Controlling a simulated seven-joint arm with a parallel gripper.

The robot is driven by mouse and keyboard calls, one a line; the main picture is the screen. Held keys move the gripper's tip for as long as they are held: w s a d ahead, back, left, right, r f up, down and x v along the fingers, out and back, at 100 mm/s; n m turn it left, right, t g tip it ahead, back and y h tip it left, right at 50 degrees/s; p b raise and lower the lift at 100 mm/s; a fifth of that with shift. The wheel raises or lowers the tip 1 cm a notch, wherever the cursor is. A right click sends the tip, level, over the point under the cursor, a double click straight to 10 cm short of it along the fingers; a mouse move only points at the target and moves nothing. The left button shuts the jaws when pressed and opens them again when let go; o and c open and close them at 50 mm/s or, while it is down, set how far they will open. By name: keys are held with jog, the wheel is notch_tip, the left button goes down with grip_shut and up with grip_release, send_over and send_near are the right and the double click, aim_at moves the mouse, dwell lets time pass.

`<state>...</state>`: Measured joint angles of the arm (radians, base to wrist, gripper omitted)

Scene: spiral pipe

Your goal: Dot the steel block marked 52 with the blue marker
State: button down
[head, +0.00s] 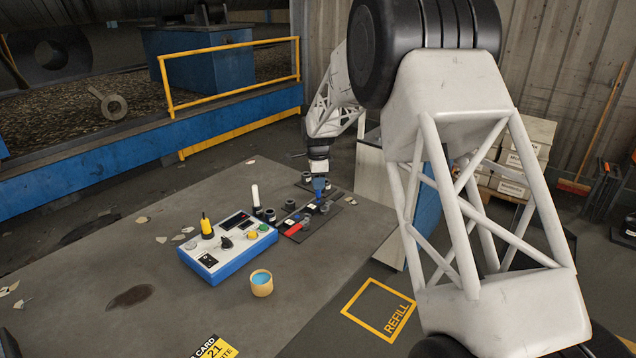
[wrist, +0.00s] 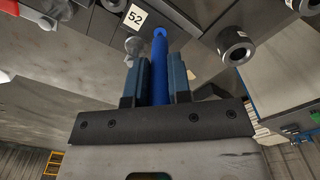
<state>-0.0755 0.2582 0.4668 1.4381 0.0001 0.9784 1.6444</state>
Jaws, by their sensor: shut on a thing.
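My gripper (wrist: 160,85) is shut on the blue marker (wrist: 160,55), which stands between the two fingers with its tip end pointing away from the wrist. In the head view my gripper (head: 319,182) is low over a dark tray (head: 290,205) of small dark blocks. A white label reading 52 (wrist: 135,16) shows in the wrist view, up and left of the marker's end. The outline of the block it belongs to is hard to make out. I cannot tell whether the marker touches anything.
A red piece (head: 292,227) lies at the tray's near side. A blue-and-white control box (head: 228,246) with knobs stands to the left, and a cup with blue contents (head: 262,284) in front. Other round-ended metal pieces (wrist: 236,45) show right of the marker.

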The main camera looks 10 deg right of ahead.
jog(key=shift+r, duration=3.5)
